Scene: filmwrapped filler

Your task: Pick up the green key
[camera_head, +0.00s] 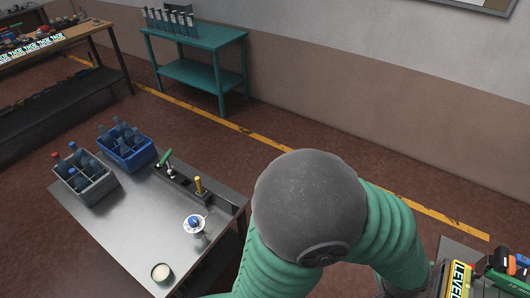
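The green key (164,157) stands slightly tilted in a dark narrow holder (182,182) along the back right edge of the grey table. Only its green top shows clearly; its lower part is too small to make out. A yellow-topped piece (200,185) stands in the same holder, to the right of the green key. Neither of my grippers is in view. A bent green and grey arm, which looks like mine, fills the lower middle and covers the area right of the table.
On the table (122,222) stand a grey crate (97,190) and a blue crate (140,158) with bottles, a white-and-blue item (194,223) and a small round pot (161,273). The table's middle is clear. A teal table (200,73) stands behind.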

